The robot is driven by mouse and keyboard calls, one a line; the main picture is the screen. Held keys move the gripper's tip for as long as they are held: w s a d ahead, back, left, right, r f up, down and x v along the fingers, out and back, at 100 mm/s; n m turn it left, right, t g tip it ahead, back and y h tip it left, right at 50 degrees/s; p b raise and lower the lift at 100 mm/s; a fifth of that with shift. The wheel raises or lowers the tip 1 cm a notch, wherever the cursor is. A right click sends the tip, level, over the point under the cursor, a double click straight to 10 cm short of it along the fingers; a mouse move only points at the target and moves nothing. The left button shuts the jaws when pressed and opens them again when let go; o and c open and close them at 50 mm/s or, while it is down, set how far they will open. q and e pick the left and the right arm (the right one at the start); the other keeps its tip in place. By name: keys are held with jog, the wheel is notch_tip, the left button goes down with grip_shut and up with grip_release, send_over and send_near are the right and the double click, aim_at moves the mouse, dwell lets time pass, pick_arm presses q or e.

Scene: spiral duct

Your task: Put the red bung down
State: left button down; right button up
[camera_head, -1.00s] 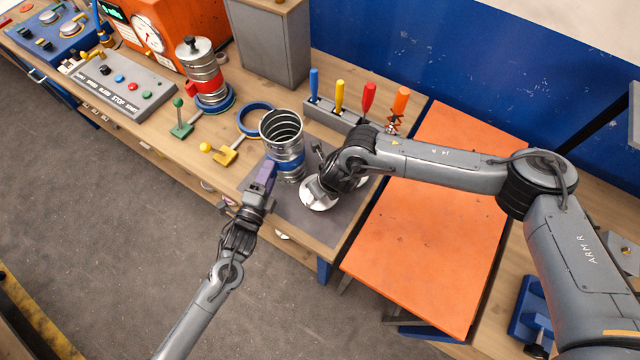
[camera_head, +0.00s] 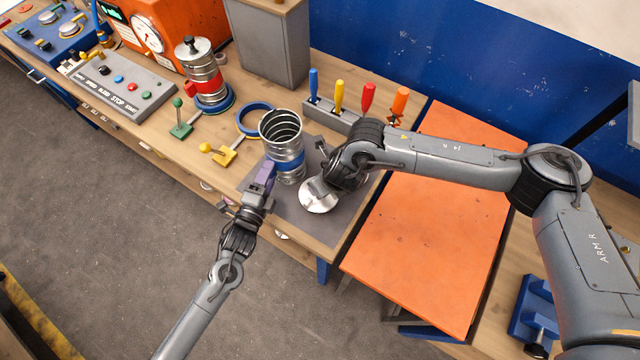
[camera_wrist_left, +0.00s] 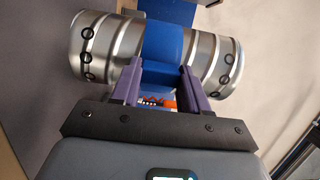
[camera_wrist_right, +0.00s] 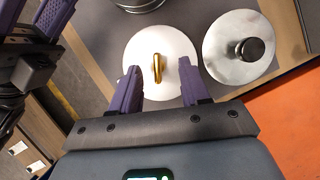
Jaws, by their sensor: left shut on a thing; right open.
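I cannot make out a red bung in any view. My left gripper (camera_head: 264,180) is shut on the blue band of a ribbed metal duct (camera_head: 281,133), which stands upright on the grey mat; the band (camera_wrist_left: 165,48) lies between the fingers in the left wrist view. My right gripper (camera_wrist_right: 160,78) is open. Its fingertips are on either side of a brass handle (camera_wrist_right: 158,68) on a white disc (camera_wrist_right: 178,45); contact cannot be told. The white disc (camera_head: 317,203) shows partly under the right hand in the head view.
A silver disc with a black knob (camera_wrist_right: 230,62) lies beside the white disc. A rack (camera_head: 330,115) of coloured-handled tools stands behind the duct. A blue ring (camera_head: 254,120), a yellow block (camera_head: 225,157) and a red-banded canister (camera_head: 207,82) stand left. An orange panel (camera_head: 430,220) is right.

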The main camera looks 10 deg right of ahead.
jog(key=v, duration=0.9)
jog(key=s+a+r+m+t+y, duration=0.2)
jog(key=s+a+m+y, duration=0.15)
jog(key=a+m, duration=0.4)
jog(key=s+a+r+m+t+y, duration=0.1)
jog(key=s+a+m+y, duration=0.3)
jog(key=a, duration=0.6)
jog(key=s+d+f+m+t+h, duration=0.1)
jog(key=d+f+m+h, duration=0.15)
jog(key=d+m, duration=0.55)
jog(key=s+d+f+m+h, duration=0.1)
jog(key=d+f+m+h, duration=0.15)
jog(key=d+m, duration=0.6)
jog(key=s+d+f+m+g+h, duration=0.1)
jog(key=s+d+f+m, duration=0.1)
jog(key=s+d+m, duration=0.1)
jog(key=s+d+f+m+g+h, duration=0.2)
jog(key=s+d+f+m, duration=0.1)
jog(key=s+d+m, duration=0.1)
jog(key=s+d+f+m+g+h, duration=0.1)
jog(key=s+d+f+m, duration=0.1)
jog(key=s+d+m, duration=0.2)
jog(key=shift+s+d+f+g, duration=0.25)
jog(key=shift+s+d+g, duration=0.05)
jog(key=shift+s+d, duration=0.65)
